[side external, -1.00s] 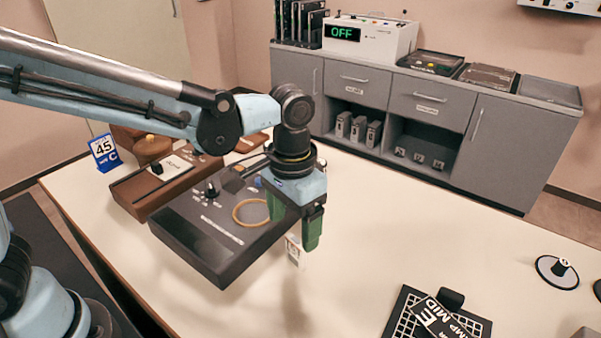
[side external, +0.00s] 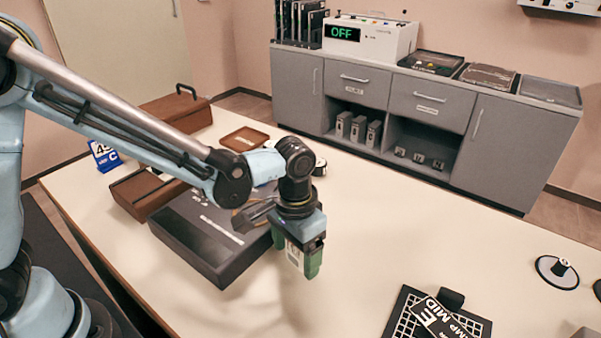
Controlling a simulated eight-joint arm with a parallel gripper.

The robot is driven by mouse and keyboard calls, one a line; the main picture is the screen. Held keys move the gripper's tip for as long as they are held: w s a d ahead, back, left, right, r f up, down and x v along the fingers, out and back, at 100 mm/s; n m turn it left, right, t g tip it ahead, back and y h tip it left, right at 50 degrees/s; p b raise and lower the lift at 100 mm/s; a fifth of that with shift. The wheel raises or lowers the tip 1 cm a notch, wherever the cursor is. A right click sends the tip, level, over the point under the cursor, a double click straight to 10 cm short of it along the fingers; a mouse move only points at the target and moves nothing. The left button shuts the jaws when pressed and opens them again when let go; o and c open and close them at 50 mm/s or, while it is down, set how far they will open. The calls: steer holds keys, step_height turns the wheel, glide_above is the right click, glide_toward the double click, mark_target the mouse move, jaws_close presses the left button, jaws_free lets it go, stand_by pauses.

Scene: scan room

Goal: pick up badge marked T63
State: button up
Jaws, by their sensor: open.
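A small white badge (side external: 294,254) with dark marks shows between the green fingers of my gripper (side external: 297,257). Its marking is too small to read, so I cannot confirm T63. My gripper points down over the table, just right of the black box. Its fingers are open around or in front of the badge. I cannot tell whether they touch it. The fingers hide part of the badge's outline.
The black box (side external: 205,235) stands close on the left, partly behind my arm. A brown case (side external: 140,192) and a blue sign (side external: 104,156) are farther left. The table (side external: 430,235) is clear between.

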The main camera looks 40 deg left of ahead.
steer(key=shift+c, duration=0.3)
steer(key=c, duration=1.1)
steer(key=shift+o, duration=0.2)
steer(key=shift+r, duration=0.1)
